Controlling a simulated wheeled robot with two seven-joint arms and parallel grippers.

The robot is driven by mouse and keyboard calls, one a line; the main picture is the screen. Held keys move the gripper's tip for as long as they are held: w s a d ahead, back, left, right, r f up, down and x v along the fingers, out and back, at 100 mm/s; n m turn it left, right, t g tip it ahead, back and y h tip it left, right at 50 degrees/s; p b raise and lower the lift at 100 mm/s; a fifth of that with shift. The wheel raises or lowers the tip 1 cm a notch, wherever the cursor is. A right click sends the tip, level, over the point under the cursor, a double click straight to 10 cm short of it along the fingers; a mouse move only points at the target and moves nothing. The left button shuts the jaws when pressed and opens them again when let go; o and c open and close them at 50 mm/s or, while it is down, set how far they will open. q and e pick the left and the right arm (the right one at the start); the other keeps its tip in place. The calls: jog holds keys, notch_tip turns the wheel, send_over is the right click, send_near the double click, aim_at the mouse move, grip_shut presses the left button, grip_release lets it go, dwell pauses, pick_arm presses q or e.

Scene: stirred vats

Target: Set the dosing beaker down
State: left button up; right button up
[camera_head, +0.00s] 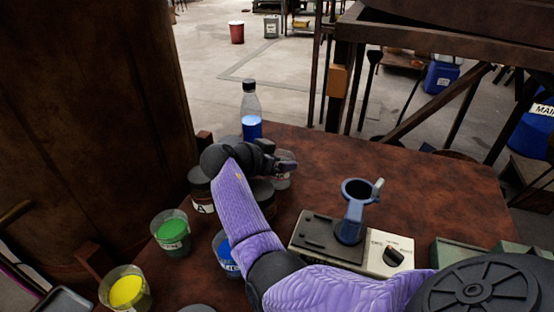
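A small clear beaker (284,174), which I take to be the dosing beaker, is at my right gripper (276,160) near the middle of the table. The dark fingers cover its left side and appear shut on it. Whether its base touches the table cannot be told. The purple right arm comes in from the lower right and hides part of the table. My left gripper is not in view.
Brown table (430,190) has free room at right. Around the arm stand a bottle with blue liquid (251,128), a dark jar (202,204), and green (172,236), yellow (126,291) and blue (226,258) vessels. A blue stand (354,210) rises from a knobbed device (318,236).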

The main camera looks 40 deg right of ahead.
jog(key=shift+o, duration=0.4)
jog(key=shift+r, duration=0.1)
jog(key=p+v, duration=0.2)
jog(key=v, duration=0.5)
jog(key=shift+a, duration=0.25)
